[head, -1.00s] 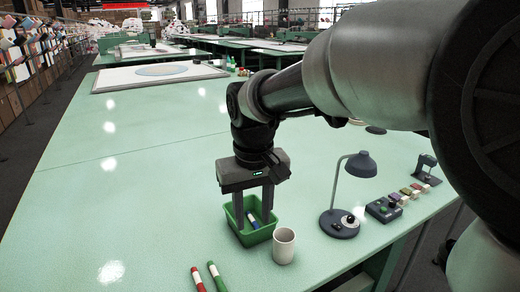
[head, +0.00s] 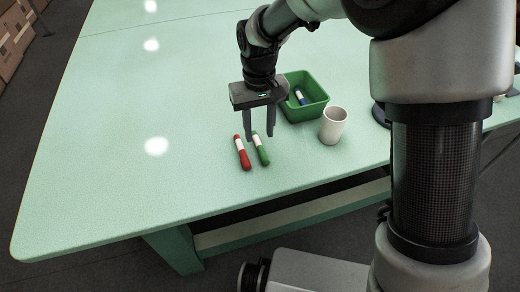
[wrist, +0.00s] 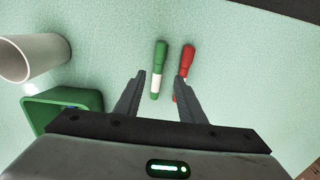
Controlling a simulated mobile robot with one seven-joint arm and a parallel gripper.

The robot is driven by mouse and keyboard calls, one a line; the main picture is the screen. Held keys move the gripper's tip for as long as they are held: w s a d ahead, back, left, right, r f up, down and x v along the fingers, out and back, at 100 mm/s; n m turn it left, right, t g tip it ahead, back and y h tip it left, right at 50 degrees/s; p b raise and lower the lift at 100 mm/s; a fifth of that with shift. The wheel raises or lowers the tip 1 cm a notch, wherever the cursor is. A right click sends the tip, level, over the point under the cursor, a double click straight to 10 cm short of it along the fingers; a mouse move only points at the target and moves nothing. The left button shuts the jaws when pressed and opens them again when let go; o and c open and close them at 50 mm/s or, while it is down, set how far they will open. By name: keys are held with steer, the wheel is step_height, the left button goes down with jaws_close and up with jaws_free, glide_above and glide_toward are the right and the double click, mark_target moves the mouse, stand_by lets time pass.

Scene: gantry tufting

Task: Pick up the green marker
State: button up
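The green marker (head: 261,150) with a white band lies on the pale green table, left of the white cup. A red marker (head: 242,153) lies close beside it on its left. My gripper (head: 259,135) is open and points down, just above and behind the two markers. In the wrist view the green marker (wrist: 157,72) lies ahead between my open fingers (wrist: 158,76), nearer the middle. The red marker (wrist: 184,70) lies in line with the right fingertip, which overlaps its near part in the picture. Nothing is held.
A green bin (head: 318,112) with a blue marker (head: 299,96) in it stands right of my gripper. A white cup (head: 333,126) stands in front of the bin. The table (head: 110,150) is clear to the left; its front edge is near the markers.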

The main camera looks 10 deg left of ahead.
mark_target(260, 146)
steer(key=shift+w+f+b, duration=0.2)
steer(key=shift+f+b, duration=0.15)
steer(key=shift+f, duration=1.15)
steer(key=shift+w+f+b, duration=0.15)
steer(key=shift+f+b, duration=0.2)
steer(key=shift+f, duration=1.1)
jaws_close()
